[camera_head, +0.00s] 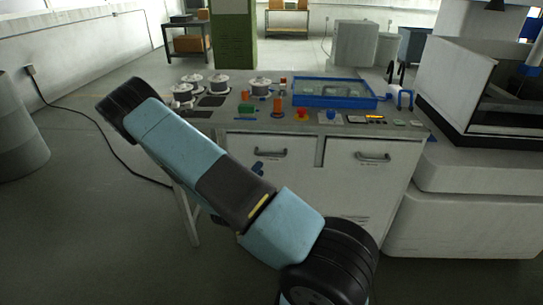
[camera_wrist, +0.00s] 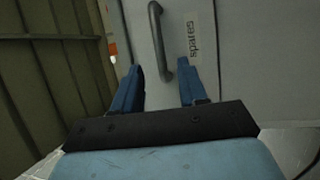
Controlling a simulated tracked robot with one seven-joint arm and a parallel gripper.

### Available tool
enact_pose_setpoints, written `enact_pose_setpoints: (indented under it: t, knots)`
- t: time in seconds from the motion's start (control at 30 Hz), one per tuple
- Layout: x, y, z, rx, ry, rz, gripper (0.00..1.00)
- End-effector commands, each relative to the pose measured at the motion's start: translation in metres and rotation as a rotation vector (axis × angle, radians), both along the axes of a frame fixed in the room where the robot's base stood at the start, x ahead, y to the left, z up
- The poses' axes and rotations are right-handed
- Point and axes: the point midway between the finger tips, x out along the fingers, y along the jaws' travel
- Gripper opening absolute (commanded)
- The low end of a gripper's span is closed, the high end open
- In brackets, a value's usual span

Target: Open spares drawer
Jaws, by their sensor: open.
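In the head view my gripper's blue fingers (camera_head: 258,168) show just below the left handle, mostly behind my arm.
A second drawer (camera_head: 368,185) with its own handle (camera_head: 372,157) is on the right. The benchtop holds several white spools (camera_head: 219,84), a blue tray (camera_head: 335,92) and small coloured parts. A large machine (camera_head: 470,175) stands at right.

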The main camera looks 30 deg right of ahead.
Motion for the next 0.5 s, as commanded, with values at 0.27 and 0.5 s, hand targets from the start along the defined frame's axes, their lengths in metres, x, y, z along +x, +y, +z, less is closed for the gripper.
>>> enact_pose_setpoints:
  t: [0.27, 0.5]
  knots:
    - [0.026, -0.042, 0.009, -0.001, -0.001, -0.002, 0.42]
    - [0.045, -0.069, 0.014, 0.000, 0.001, -0.001, 0.42]
